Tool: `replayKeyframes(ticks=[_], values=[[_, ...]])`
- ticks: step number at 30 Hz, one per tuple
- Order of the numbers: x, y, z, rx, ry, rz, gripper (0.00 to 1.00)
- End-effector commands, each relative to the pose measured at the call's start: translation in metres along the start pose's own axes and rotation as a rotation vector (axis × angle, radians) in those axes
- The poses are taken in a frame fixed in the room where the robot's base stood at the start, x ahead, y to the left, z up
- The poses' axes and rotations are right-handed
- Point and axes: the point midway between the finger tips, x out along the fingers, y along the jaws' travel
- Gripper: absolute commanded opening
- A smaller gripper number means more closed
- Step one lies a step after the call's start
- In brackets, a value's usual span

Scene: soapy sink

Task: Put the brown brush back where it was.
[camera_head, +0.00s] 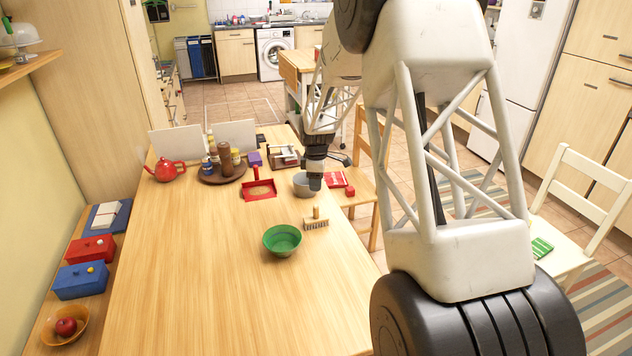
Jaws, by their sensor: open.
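My arm covers the table's right side.
A brown tray (222,174) with jars and a red teapot (165,170) stand farther back. A red cloth (336,179) lies at right. The table's front left is clear.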

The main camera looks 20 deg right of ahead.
Motion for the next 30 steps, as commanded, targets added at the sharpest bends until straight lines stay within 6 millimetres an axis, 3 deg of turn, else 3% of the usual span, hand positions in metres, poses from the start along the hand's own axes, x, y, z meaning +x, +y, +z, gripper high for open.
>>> replayKeyframes(ticks=[8,14,20,30], values=[[-0.003,-0.003,0.0,0.006,0.0,0.002,0.47],[-0.024,-0.02,0.001,0.05,0.003,0.012,0.47],[-0.059,-0.055,0.003,0.138,0.01,0.029,0.47],[-0.12,-0.133,0.012,0.325,0.028,0.061,0.47]])
